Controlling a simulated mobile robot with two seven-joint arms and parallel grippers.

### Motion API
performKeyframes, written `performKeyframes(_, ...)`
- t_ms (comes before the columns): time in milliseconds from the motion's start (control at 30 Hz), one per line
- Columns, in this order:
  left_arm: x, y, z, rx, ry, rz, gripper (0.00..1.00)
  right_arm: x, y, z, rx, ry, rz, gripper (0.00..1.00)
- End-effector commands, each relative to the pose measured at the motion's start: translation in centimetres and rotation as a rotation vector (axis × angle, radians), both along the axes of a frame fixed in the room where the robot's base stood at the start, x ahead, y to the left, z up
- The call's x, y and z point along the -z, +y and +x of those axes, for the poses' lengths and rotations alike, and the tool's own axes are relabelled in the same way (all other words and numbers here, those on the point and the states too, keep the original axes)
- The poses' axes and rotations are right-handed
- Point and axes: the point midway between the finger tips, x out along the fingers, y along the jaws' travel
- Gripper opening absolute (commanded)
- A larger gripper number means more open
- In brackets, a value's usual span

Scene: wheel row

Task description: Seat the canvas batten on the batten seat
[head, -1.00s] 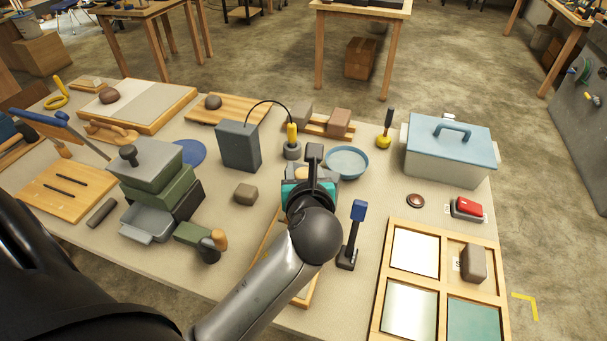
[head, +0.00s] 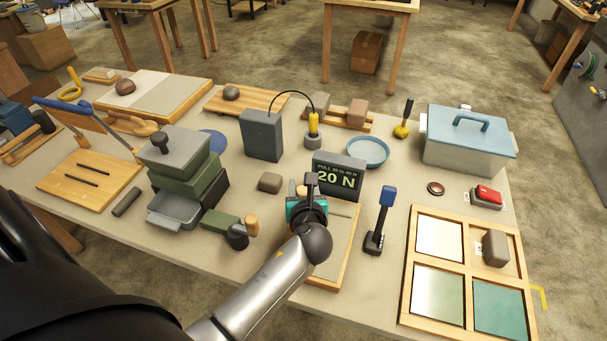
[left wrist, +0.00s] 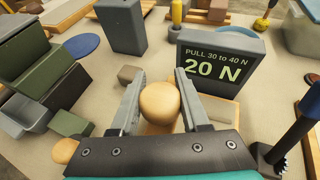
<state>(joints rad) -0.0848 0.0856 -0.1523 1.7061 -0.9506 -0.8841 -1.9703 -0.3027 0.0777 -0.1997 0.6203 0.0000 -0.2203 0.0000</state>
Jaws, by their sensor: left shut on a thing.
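My left gripper (head: 309,188) is over a wood-edged board in the middle of the table. In the left wrist view its fingers (left wrist: 158,92) are shut on a rounded pale wooden knob (left wrist: 160,104). What lies under the knob is mostly hidden by the gripper. The wood-edged board (head: 347,245) has a pale face. I cannot tell which part is the canvas batten or the batten seat. Just behind the gripper a dark display (head: 338,178) reads "PULL 30 to 40 N" and "20 N"; it also shows in the left wrist view (left wrist: 219,68). My right gripper is not in view.
A blue-handled lever (head: 381,222) stands close right of the board. A divided wooden tray (head: 458,270) is farther right. Stacked green and grey boxes (head: 185,180) stand left. A grey box (head: 262,135), small block (head: 270,182) and blue dish (head: 368,152) lie behind.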

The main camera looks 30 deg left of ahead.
Motion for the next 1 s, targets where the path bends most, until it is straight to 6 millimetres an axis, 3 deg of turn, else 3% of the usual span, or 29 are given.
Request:
performKeyframes(167,1.0,0.1,0.1,0.004,0.002,-0.005,0.00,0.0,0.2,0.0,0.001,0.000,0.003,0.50)
performKeyframes(667,0.8,0.2,0.1,0.005,0.006,-0.003,0.00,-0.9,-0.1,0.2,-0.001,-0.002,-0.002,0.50)
performKeyframes(1000,3.7,0.1,0.1,0.006,0.004,-0.003,0.00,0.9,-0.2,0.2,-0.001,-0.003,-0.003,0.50)
